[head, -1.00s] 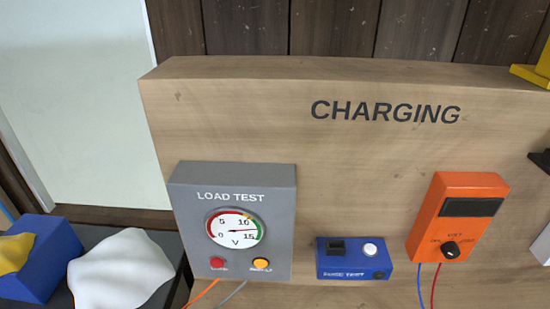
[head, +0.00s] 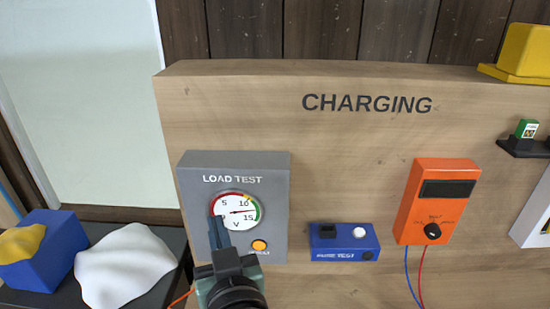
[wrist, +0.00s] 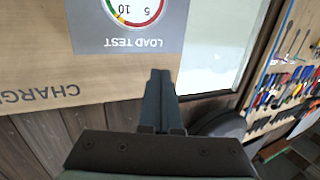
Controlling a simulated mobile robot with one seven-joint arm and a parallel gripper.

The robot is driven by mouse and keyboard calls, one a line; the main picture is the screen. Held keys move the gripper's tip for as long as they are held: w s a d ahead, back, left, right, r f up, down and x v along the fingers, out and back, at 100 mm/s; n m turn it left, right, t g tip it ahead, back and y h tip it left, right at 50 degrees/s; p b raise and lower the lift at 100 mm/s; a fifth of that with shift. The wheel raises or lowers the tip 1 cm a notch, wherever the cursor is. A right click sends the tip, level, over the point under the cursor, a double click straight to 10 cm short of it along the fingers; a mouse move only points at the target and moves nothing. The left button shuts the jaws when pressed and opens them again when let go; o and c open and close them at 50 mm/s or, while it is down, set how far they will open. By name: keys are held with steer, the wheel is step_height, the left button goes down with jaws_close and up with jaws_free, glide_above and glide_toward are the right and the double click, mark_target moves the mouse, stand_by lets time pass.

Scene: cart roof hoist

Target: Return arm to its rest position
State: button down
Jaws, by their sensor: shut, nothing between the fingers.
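My gripper (head: 217,232) is in front of the lower left of the grey load test box (head: 273,210) in the head view. Its dark fingers are shut together with nothing between them. They cover the left button and part of the dial (head: 236,211). In the wrist view my gripper (wrist: 161,75) points up the picture, with the load test box (wrist: 160,37) upside down beyond it. I cannot tell whether the fingertips touch the box.
A blue fuse test box (head: 343,243) and an orange meter (head: 436,202) with red and blue wires are on the wooden board (head: 250,100). A blue box (head: 45,255) and a white cloth (head: 125,265) lie at left. The wrist view shows a tool board (wrist: 290,75).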

steer(key=s+d+r+m+t+h+b, duration=0.1)
steer(key=s+d+r+t, duration=0.15)
steer(key=r, duration=0.75)
steer(key=s+d+r+m+t+h, duration=0.1)
steer(key=d+r+t, duration=0.25)
steer(key=r, duration=0.65)
steer(key=s+d+r+m+t+h, duration=0.1)
steer(key=s+r+t, duration=0.1)
steer(key=s+r, duration=0.2)
steer(key=s+d+r+t+h+b, duration=0.1)
steer(key=s+d+r+t+h, duration=0.1)
steer(key=r, duration=0.6)
steer(key=shift+s+r+m+t+h, duration=0.35)
steer(key=shift+s+t, duration=0.25)
steer(key=shift+s, duration=0.65)
